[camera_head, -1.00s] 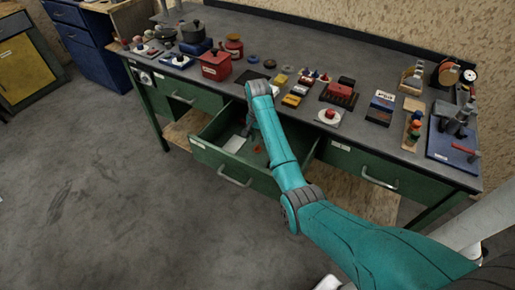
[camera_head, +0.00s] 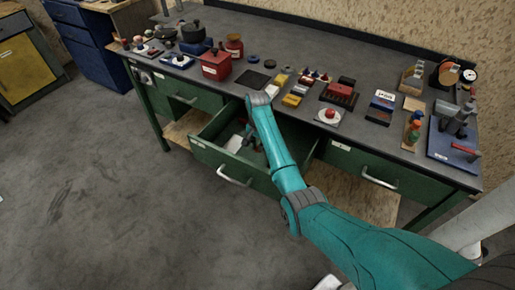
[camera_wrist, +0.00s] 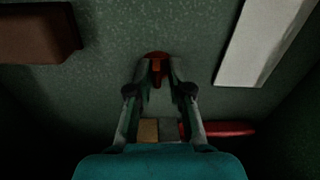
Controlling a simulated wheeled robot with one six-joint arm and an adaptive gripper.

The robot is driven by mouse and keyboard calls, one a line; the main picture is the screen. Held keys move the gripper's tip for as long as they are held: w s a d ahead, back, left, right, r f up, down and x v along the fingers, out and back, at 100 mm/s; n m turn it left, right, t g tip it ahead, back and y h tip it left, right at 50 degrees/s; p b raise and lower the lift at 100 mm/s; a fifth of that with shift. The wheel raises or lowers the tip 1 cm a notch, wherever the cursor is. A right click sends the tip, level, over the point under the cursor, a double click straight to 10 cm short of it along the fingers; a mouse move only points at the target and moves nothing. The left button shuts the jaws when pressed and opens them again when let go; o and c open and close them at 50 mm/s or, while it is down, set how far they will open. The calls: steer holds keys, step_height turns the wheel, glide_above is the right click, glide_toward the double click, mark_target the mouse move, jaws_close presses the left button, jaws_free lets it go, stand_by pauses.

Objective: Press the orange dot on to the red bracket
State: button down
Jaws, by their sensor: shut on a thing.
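My gripper (camera_wrist: 158,75) is down inside the open drawer (camera_head: 212,155). Its fingertips are shut on a small orange-red piece with a rounded top (camera_wrist: 157,57), which looks like the orange dot. The fingers hide part of it. I cannot tell whether either is the red bracket. In the head view my arm hides most of the gripper and the held piece.
A white flat piece (camera_wrist: 262,38) lies at the upper right in the wrist view. A tan block (camera_wrist: 148,130) is below, between the fingers. Drawer walls close in around the gripper. The bench top (camera_head: 300,60) above holds several pots, blocks and fixtures.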

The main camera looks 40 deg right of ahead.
steer(key=shift+s, duration=0.1)
stand_by(0.3)
steer(key=shift+r, duration=2.15)
steer(key=shift+r, duration=0.1)
steer(key=shift+r, duration=1.95)
